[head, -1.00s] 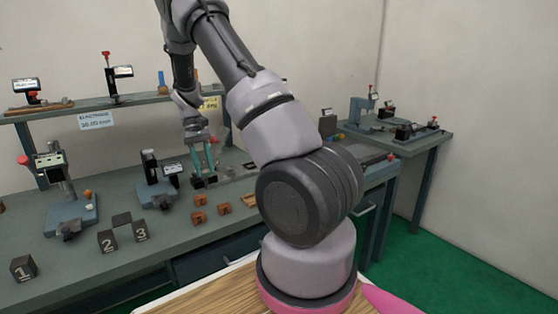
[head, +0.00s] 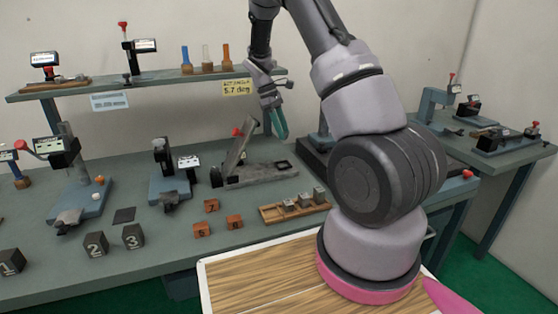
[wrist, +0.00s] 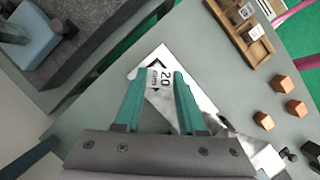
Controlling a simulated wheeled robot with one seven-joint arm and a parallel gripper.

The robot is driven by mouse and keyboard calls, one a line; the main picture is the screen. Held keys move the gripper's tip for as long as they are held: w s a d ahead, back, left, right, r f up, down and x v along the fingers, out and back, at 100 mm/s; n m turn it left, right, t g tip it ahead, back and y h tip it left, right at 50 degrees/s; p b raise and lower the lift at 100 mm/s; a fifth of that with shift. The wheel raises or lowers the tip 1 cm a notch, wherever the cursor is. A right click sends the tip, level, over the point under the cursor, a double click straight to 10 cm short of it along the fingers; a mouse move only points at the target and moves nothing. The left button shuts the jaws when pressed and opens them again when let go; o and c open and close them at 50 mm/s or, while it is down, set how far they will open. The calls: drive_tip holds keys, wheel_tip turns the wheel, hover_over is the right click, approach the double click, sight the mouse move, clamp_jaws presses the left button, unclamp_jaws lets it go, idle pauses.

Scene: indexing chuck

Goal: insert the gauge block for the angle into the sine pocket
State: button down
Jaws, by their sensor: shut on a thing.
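My gripper (wrist: 160,98) has teal fingers shut on a small gauge block (wrist: 161,78) marked "20 mm" in the wrist view. In the head view my gripper (head: 279,124) hangs above the right part of the bench, right of the sine fixture; the block is too small to make out there. The sine fixture (head: 255,175) has a grey base and a plate (head: 237,143) tilted steeply upward. A dark rectangular opening, seemingly the pocket (head: 283,165), shows at the right end of the base. A yellow sign (head: 238,88) reads 5.7 deg.
A wooden tray (head: 270,214) with gauge blocks stands in front of the fixture and shows in the wrist view (wrist: 257,50). Several orange numbered blocks (head: 234,221) lie beside it. Dark numbered cubes (head: 133,236) and clamp stands (head: 168,185) are at left. A shelf (head: 150,83) runs behind.

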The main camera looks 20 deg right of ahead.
drive_tip(key=f, duration=0.6)
drive_tip(key=shift+w, duration=0.3)
drive_tip(key=shift+f, duration=1.9)
drive_tip(key=shift+f, duration=0.15)
drive_tip(key=shift+f, duration=0.1)
drive_tip(key=c, duration=0.5)
unclamp_jaws()
drive_tip(key=shift+f, duration=0.1)
